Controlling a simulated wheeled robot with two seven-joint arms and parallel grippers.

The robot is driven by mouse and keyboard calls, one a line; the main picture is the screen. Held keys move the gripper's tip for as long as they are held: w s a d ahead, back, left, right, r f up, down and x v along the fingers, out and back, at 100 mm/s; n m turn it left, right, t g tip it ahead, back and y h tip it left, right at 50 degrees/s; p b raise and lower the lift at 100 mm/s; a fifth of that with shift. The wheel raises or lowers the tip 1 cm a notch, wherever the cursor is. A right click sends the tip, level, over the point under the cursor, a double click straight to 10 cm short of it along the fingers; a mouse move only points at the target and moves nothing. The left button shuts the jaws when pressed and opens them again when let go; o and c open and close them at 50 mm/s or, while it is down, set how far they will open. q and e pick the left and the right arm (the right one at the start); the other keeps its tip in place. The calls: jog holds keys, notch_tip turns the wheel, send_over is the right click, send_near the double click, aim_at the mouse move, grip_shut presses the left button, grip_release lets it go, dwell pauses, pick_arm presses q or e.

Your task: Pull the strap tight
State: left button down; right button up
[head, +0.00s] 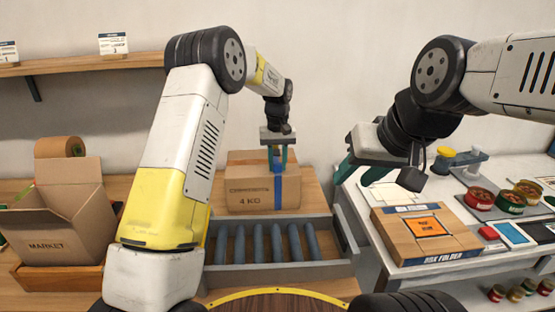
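A brown cardboard box (240,190) marked 4 KG sits on the wooden surface behind the rollers. A blue strap (280,194) runs down its front face, right of the middle. My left gripper (277,163) points down over the box at the strap's upper end. Its teal fingers are close together there. The view is too small to tell whether they hold the strap. My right gripper (381,166) is apart from the box, to its right, above the white table. Its teal fingers are spread wide and nothing shows between them.
A grey tray of blue rollers (276,244) lies in front of the box. An open MARKET carton (50,241) and a tape roll (60,146) are at left. A box folder (425,236), several tins (480,198) and a yellow-topped device (444,160) occupy the white table.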

aim_at(277, 164)
pick_arm(q)
jog(key=c, duration=1.1)
grip_release()
jog(key=shift+r, duration=3.95)
jog(key=shift+r, duration=0.1)
jog(key=s+a+r+t+h, duration=0.1)
jog(key=s+a+r+t, duration=0.1)
jog(key=s+a+r, duration=0.45)
jog(key=s+a+r+t+h, duration=0.1)
jog(key=s+a+r, duration=0.2)
jog(key=s+r, duration=0.5)
jog(key=s+a+f+t, duration=0.1)
jog(key=s, duration=0.5)
jog(key=s+a+f+m+t, duration=0.1)
jog(key=s+a, duration=0.1)
jog(key=s, duration=0.5)
jog(key=s+a+f+t, duration=0.1)
jog(key=s+f, duration=0.1)
jog(key=s, duration=0.5)
jog(key=shift+s+a+f+m, duration=0.1)
jog(key=shift+s+a+m, duration=0.05)
jog(key=shift+a+m, duration=0.2)
